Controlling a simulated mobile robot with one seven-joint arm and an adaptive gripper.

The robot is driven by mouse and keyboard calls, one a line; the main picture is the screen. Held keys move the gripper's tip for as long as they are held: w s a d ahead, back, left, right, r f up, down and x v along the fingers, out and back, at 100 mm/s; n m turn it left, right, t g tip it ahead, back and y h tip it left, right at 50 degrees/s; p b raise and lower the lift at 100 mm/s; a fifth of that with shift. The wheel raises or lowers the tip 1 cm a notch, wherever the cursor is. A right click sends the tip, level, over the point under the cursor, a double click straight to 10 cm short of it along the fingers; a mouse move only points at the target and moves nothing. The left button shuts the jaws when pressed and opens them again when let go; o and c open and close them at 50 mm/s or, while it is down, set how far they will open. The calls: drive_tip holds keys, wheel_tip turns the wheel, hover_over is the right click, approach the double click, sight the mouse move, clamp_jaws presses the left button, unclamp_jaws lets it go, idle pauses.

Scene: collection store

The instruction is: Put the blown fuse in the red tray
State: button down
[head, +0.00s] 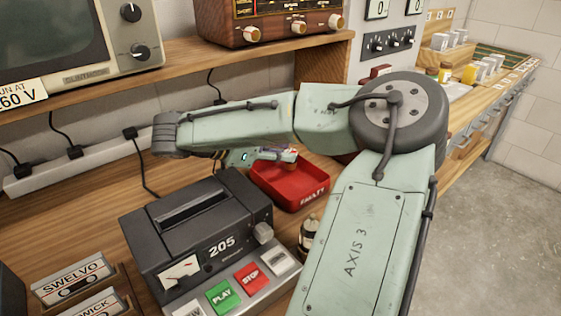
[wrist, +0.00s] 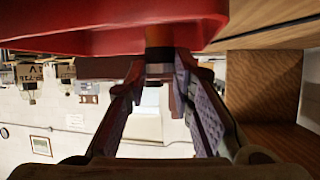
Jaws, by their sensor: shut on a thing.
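The red tray (head: 274,191), labelled FAULTY, sits on the wooden bench right of the tape machine. In the wrist view, the tray (wrist: 80,42) fills the top of the picture. My gripper (head: 287,153) is over the tray in the head view, partly hidden by my arm. In the wrist view, my gripper (wrist: 160,68) is shut on the fuse (wrist: 159,54), a small dark cylinder with a metal end and a brownish band. The fuse is at the tray; whether it touches the tray floor I cannot tell. Dark burn marks cannot be made out.
The grey tape machine (head: 200,232) with PLAY and STOP keys stands left of the tray. A small dark bottle (head: 309,236) stands in front of the tray. A wooden shelf (head: 180,82) with a radio (head: 265,18) runs above. Cassettes (head: 70,280) stand front left.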

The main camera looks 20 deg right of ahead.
drive_tip(key=shift+f, duration=0.6)
drive_tip(key=shift+f+b, duration=0.25)
drive_tip(key=shift+b, duration=0.05)
drive_tip(key=c, duration=1.7)
unclamp_jaws()
drive_tip(key=shift+r, duration=0.1)
drive_tip(key=shift+o, duration=0.2)
